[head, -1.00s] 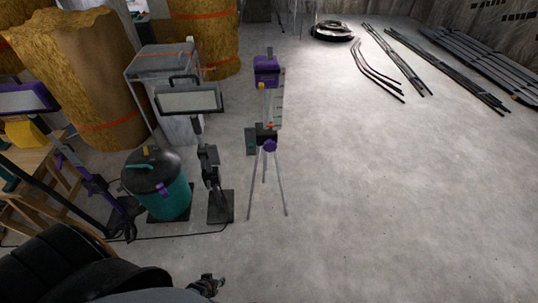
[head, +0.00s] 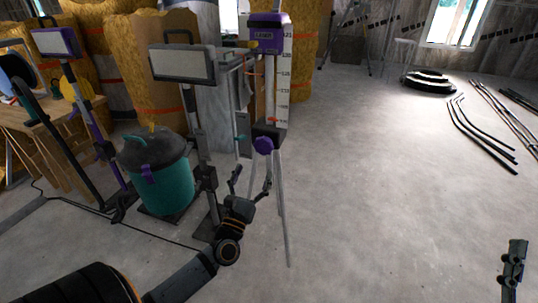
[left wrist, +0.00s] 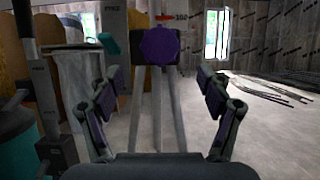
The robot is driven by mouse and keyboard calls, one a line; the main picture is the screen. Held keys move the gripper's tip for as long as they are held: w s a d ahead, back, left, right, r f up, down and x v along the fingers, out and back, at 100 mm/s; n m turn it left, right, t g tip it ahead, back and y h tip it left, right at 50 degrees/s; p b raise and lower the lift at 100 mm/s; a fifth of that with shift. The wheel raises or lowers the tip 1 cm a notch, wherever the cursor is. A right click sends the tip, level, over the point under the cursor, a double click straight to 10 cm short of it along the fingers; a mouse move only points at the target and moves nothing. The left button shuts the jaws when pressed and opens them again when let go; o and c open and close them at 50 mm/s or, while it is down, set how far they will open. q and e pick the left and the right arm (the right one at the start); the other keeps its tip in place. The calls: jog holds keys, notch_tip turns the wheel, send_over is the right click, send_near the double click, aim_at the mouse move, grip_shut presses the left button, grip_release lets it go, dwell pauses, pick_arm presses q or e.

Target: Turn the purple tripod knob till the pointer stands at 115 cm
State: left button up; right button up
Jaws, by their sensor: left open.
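The purple tripod knob (head: 263,145) is on the dark clamp of a grey tripod (head: 281,200). It shows large and lobed in the left wrist view (left wrist: 160,45). The red pointer (head: 274,121) is just above it, against a white scale (head: 284,75). In the left wrist view the red pointer (left wrist: 165,18) stands by a label that seems to read 100. My left gripper (head: 252,182) is open and empty, below and in front of the knob, apart from it. Its fingers (left wrist: 161,92) frame the tripod legs. My right gripper (head: 514,262) shows at the lower right; its jaw opening is unclear.
A purple laser unit (head: 264,32) tops the tripod. Close on its left stand a work lamp (head: 183,64) and a teal vacuum drum (head: 160,185). A cable (head: 150,240) lies on the floor. The floor to the right is clear up to the dark bars (head: 482,135).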

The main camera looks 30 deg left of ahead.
aim_at(262, 149)
pick_arm(q)
jog(key=x, duration=1)
jog(key=shift+w, duration=0.2)
jog(key=c, duration=1.2)
